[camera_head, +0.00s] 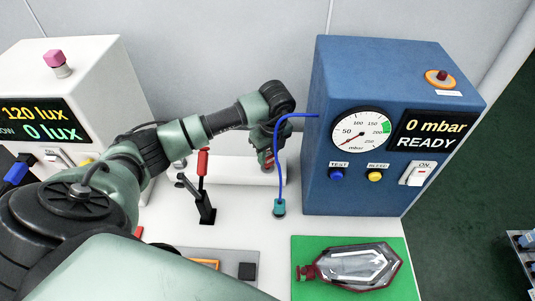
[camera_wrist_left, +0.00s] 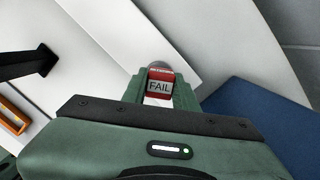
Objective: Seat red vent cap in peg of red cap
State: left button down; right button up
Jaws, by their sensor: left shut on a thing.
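In the head view the piece is mostly hidden by the gripper. I cannot tell whether it is the red vent cap, and I cannot make out the peg. A tail lamp (camera_head: 355,265) with a dark red end lies on the green mat (camera_head: 405,288). My right gripper is not in view.
The blue tester (camera_head: 345,190) reads 0 mbar, READY. Its blue hose (camera_head: 279,160) hangs close to my left gripper and ends in a teal fitting (camera_head: 279,208). A red-handled clamp (camera_head: 203,190) stands to the left. A lux box (camera_head: 100,75) is at far left.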

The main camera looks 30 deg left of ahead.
pick_arm(q)
jog(key=shift+f+b, duration=0.8)
jog(key=shift+f, duration=0.35)
jog(key=shift+r, duration=0.15)
jog(key=c, duration=1)
grip_release()
jog(key=shift+r, duration=0.1)
jog(key=r, duration=0.2)
jog(key=r+b, duration=0.1)
jog(key=r, duration=0.2)
jog(key=d+r, duration=0.1)
jog(key=r, duration=0.1)
jog(key=shift+s+r, duration=0.25)
